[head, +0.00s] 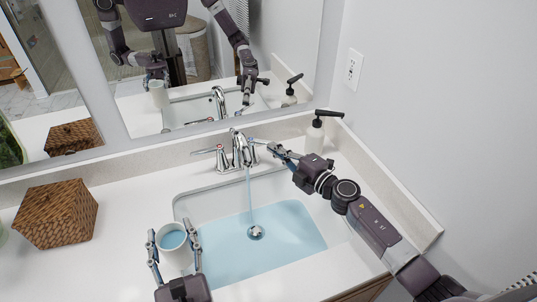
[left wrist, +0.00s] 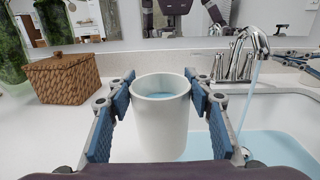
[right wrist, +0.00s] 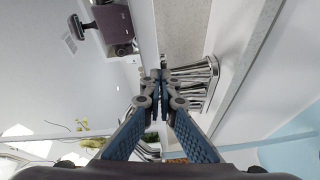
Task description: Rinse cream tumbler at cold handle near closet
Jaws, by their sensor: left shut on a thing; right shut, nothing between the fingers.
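The cream tumbler (head: 173,250) is upright with water in it, near the left rim of the sink. My left gripper (head: 174,234) is shut on it, one finger on each side; the tumbler also shows in the left wrist view (left wrist: 160,125). The chrome faucet (head: 240,150) runs a stream of water (head: 249,190) into the basin, to the right of the tumbler. My right gripper (head: 272,147) is shut and empty beside the right faucet handle (head: 256,142). In the right wrist view its fingertips (right wrist: 154,76) are close to chrome faucet parts; contact cannot be told.
The white sink (head: 290,262) holds bluish water around the drain. A wicker box (head: 56,213) stands on the counter at left. A dark-topped soap dispenser (head: 326,115) is in the back right corner. A mirror and backsplash bound the back, a wall the right.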

